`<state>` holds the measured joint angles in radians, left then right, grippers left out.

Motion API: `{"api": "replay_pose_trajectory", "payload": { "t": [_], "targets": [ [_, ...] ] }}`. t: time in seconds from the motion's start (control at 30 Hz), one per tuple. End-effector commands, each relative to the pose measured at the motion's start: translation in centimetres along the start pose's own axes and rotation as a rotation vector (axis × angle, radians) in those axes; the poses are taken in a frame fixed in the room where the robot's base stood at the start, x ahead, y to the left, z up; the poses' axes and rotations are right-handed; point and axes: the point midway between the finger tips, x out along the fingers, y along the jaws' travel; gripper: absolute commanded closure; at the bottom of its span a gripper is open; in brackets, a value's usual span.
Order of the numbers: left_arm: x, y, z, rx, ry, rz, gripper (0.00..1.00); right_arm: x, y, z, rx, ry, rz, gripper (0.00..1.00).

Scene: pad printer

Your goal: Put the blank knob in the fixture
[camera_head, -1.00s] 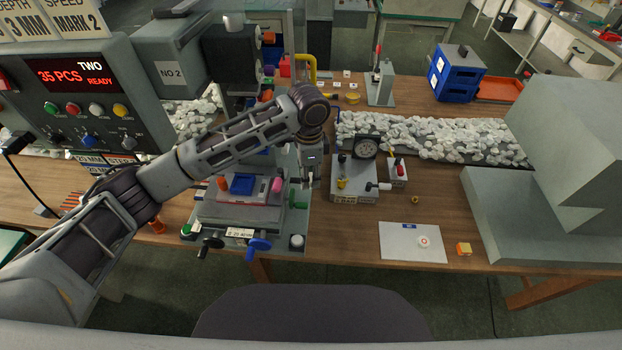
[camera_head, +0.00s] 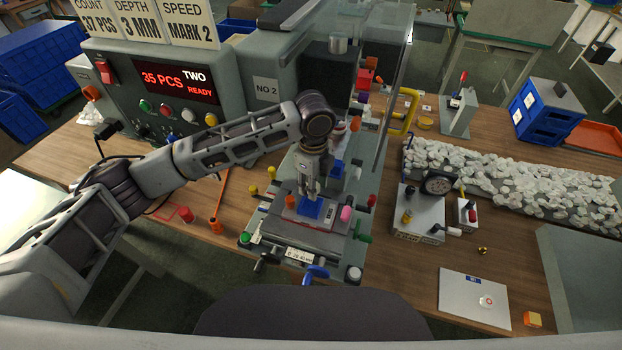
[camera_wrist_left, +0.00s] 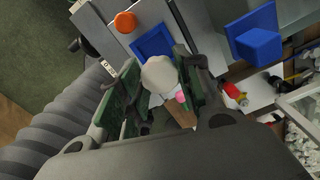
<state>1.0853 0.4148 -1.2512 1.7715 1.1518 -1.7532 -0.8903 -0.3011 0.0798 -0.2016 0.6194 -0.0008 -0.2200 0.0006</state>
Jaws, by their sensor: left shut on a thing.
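The blank knob (camera_wrist_left: 160,75) is a white round piece between the fingers of my left gripper (camera_wrist_left: 160,92) in the left wrist view. The left gripper is shut on it. In the head view, my left gripper (camera_head: 314,194) points down over the blue fixture (camera_head: 309,210), and the fingers hide the knob there. The fixture also shows in the left wrist view (camera_wrist_left: 153,42), just beyond the knob, with a square recess. Whether the knob touches it I cannot tell. My right gripper is not in view.
A blue block (camera_wrist_left: 255,38) is beside the fixture in the wrist view. An orange knob (camera_head: 291,201) and a pink one (camera_head: 346,213) flank the fixture. A dial gauge stand (camera_head: 420,212) and a white sheet (camera_head: 470,300) lie to the right.

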Motion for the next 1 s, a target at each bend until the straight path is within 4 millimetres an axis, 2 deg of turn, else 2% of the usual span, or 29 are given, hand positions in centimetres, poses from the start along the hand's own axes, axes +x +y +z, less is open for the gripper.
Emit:
{"api": "replay_pose_trajectory", "payload": {
  "t": [0.6, 1.0],
  "targets": [
    [0.0, 0.3, -0.8, 0.508, 0.001, -0.001, 0.77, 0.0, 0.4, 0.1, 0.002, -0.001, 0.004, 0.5],
    [0.0, 0.3, -0.8, 0.606, 0.001, -0.002, 0.77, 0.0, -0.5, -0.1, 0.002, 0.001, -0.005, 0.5]
  ]
}}
